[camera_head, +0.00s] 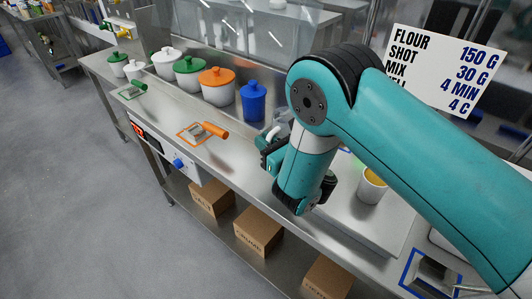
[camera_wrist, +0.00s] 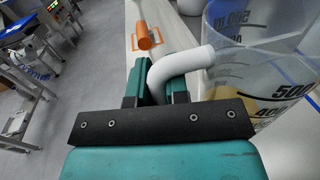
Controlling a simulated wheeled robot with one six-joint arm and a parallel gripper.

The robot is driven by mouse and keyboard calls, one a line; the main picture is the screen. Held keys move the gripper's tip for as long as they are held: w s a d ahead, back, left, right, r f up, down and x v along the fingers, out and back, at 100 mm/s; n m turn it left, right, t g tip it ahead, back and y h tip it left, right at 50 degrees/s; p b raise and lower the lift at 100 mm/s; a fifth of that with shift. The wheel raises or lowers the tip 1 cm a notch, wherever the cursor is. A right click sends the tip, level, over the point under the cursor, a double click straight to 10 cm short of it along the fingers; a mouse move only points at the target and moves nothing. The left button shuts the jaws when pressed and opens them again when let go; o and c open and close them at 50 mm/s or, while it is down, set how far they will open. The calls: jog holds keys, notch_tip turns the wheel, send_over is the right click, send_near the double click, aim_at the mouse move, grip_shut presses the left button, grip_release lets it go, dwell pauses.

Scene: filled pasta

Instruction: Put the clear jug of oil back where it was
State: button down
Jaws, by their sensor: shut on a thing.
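The clear jug (camera_wrist: 262,65) fills the right of the wrist view. It has dark volume marks, amber oil low inside and a white curved handle (camera_wrist: 182,65). My gripper (camera_wrist: 160,88) is shut on that handle, with the jug to the right of the fingers. In the head view my gripper (camera_head: 270,150) is over the steel counter, and most of the jug (camera_head: 283,117) is hidden behind my arm. I cannot tell whether the jug's base touches the counter.
Lidded pots, including an orange one (camera_head: 216,88) and a blue one (camera_head: 253,103), line the counter's back. An orange-handled scoop (camera_head: 214,130) lies in an orange outline. A yellow-lined white cup (camera_head: 371,187) stands right of my arm. A blue outline (camera_head: 405,270) is at front right.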

jog(key=shift+f, duration=1.3)
jog(key=c, duration=1.6)
grip_release()
jog(key=shift+f+b, duration=0.1)
jog(key=shift+b, duration=0.2)
jog(key=o, duration=0.5)
jog(key=shift+p, duration=0.3)
